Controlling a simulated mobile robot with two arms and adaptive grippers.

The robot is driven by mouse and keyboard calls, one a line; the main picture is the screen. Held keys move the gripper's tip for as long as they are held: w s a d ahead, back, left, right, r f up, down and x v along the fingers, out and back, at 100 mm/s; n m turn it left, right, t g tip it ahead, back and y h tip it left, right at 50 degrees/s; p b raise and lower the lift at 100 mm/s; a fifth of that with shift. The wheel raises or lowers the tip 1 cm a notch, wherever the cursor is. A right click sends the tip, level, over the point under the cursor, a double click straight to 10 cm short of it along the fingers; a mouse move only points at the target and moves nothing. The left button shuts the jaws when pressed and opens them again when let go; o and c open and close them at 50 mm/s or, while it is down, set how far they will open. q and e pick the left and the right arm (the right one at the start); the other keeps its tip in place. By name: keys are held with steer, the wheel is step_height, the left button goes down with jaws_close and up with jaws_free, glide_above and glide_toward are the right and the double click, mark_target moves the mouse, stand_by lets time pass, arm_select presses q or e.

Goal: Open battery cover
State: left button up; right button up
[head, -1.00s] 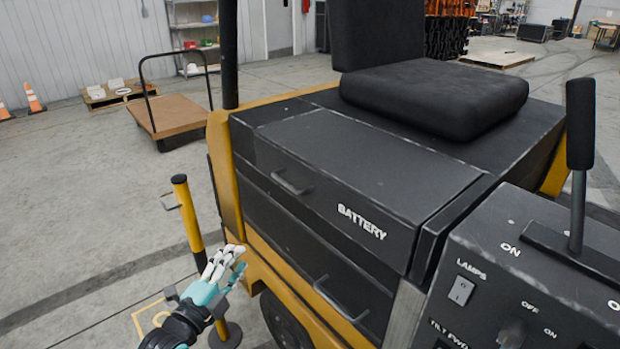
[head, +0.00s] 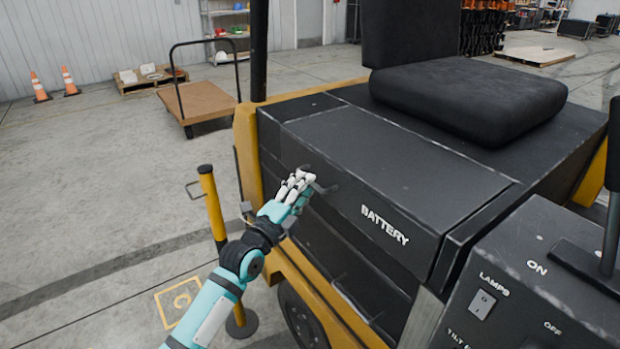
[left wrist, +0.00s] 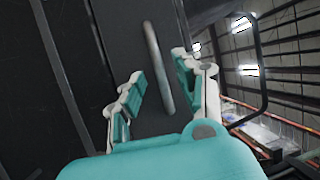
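The black battery cover (head: 400,165) with the white word BATTERY on its front lies closed on the yellow and black vehicle. Its bar handle (head: 322,187) is on the front face, left of the lettering, and partly hidden by my left gripper. My left gripper (head: 303,178) is at this handle. In the left wrist view the handle (left wrist: 158,68) runs between the two spread fingers of my left gripper (left wrist: 160,90), which is open and not closed on it. My right gripper is not in view.
A black seat (head: 468,95) stands behind the cover. A control panel (head: 530,285) with a LAMPS switch is at the right. A yellow post (head: 213,205) stands left of my arm. A flat cart (head: 198,102) and cones (head: 40,87) are farther back on open floor.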

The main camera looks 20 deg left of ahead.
arm_select(q)
steer(key=shift+x, duration=1.5)
steer(key=shift+c, duration=0.2)
jaws_close()
steer(key=shift+f, duration=0.1)
